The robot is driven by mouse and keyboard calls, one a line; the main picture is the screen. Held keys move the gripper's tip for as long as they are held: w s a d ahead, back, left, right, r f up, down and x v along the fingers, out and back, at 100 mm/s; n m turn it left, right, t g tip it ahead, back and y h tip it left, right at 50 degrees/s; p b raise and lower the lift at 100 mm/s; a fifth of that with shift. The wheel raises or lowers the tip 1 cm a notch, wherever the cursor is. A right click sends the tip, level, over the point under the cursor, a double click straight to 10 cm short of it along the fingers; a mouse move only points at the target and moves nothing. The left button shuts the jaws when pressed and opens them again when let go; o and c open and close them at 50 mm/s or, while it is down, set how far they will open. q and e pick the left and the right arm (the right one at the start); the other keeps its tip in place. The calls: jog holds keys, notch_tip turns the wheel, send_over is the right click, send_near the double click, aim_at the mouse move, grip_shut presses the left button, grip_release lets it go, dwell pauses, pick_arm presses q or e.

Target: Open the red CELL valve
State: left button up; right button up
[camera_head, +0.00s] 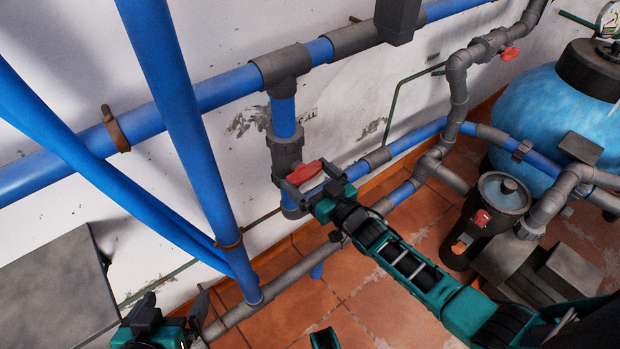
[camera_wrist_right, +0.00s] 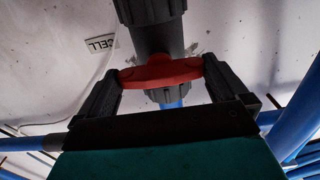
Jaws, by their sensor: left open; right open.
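The red CELL valve handle (camera_head: 303,172) sits on the grey valve body (camera_head: 286,152) of a vertical blue pipe against the wall. My right gripper (camera_head: 312,179) is open at the handle. In the right wrist view the red handle (camera_wrist_right: 160,73) lies crosswise between the two open fingers, one near each end. I cannot tell whether the fingers touch it. A "CELL" label (camera_wrist_right: 101,43) is on the wall beside the valve. My left gripper (camera_head: 173,305) is open and empty at the lower left, away from the valve.
Thick blue pipes (camera_head: 185,120) slant down between my left gripper and the valve. A second red handle (camera_head: 510,53) is on a grey pipe at the upper right. A blue tank (camera_head: 540,115) and a pump (camera_head: 490,215) stand at the right. A grey box (camera_head: 55,290) is lower left.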

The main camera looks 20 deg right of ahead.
jog(key=c, duration=0.7)
